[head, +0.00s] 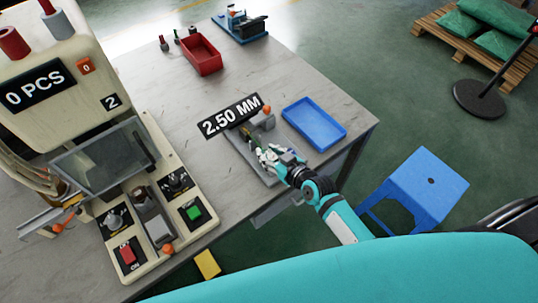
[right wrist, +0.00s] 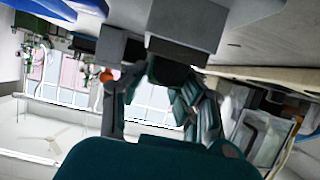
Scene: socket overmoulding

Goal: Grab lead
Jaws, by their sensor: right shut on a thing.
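My right gripper (head: 264,153) is at the grey measuring fixture (head: 240,148), whose sign reads "2.50 MM", on the grey table. It is shut on a small dark thing, apparently the lead, mostly hidden by the fingers in the head view. In the right wrist view, the fingers of my right gripper (right wrist: 178,92) close around a dark rounded piece (right wrist: 170,72) just against a grey block (right wrist: 187,25). The lead's full length and ends cannot be made out. My left gripper is not in view.
An empty blue tray (head: 314,122) lies right of the fixture. A red bin (head: 201,54) and a blue device (head: 240,26) stand at the back. The moulding machine (head: 70,110), showing "0 PCS", fills the left. A blue stool (head: 427,182) stands off the table's right edge.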

